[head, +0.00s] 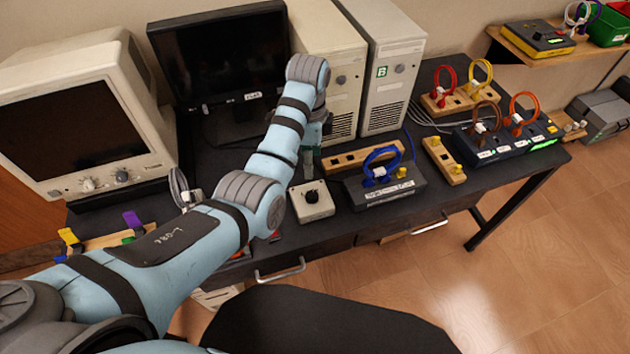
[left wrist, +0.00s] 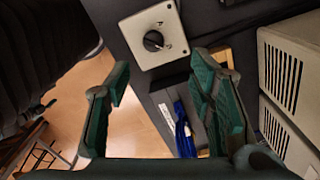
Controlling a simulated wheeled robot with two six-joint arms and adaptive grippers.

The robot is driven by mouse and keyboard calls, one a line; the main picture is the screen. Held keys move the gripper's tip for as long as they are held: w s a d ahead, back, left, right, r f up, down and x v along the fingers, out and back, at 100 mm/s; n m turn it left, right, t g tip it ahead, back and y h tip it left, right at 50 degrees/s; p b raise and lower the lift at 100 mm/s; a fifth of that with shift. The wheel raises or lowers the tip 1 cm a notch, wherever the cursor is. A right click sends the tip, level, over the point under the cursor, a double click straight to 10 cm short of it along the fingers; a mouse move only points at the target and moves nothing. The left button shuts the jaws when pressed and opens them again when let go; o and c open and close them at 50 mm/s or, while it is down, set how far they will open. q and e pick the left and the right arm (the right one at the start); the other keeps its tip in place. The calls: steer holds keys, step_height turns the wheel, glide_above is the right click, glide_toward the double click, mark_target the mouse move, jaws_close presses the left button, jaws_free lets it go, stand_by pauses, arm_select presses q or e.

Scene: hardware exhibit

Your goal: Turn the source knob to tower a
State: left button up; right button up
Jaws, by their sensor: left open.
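The source knob (head: 312,196) is a black dial on a small light box (head: 302,212) near the front of the dark desk. In the left wrist view the knob (left wrist: 153,41) sits on top of its box (left wrist: 140,24), past the fingertips. Its exact pointing direction is too small to tell. My left gripper (head: 308,164), dark green, is just behind the box in the head view. In the left wrist view its fingers (left wrist: 160,76) are spread apart and empty, not touching the knob. A tower marked B (head: 392,80) stands right of another beige tower (head: 340,50), whose label is hidden. My right gripper is not in view.
A dark box with a blue cable loop (head: 381,164) stands right of the knob box. A wooden block (head: 358,157) lies behind it. A black monitor (head: 222,58) and an old beige monitor (head: 80,115) stand left.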

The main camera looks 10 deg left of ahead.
arm_select(q)
steer(key=b, duration=0.2)
glide_above(312, 194)
steer(key=f, duration=0.7)
steer(key=shift+s, duration=0.35)
steer(key=f, duration=0.2)
steer(key=w+f+b, duration=0.1)
steer(key=f, duration=0.2)
steer(key=shift+w, duration=0.1)
steer(key=shift+w+f, duration=0.1)
steer(key=shift+f, duration=0.05)
steer(key=shift+s, duration=0.3)
steer(key=shift+r, duration=0.2)
steer(key=shift+c, duration=1.3)
jaws_close()
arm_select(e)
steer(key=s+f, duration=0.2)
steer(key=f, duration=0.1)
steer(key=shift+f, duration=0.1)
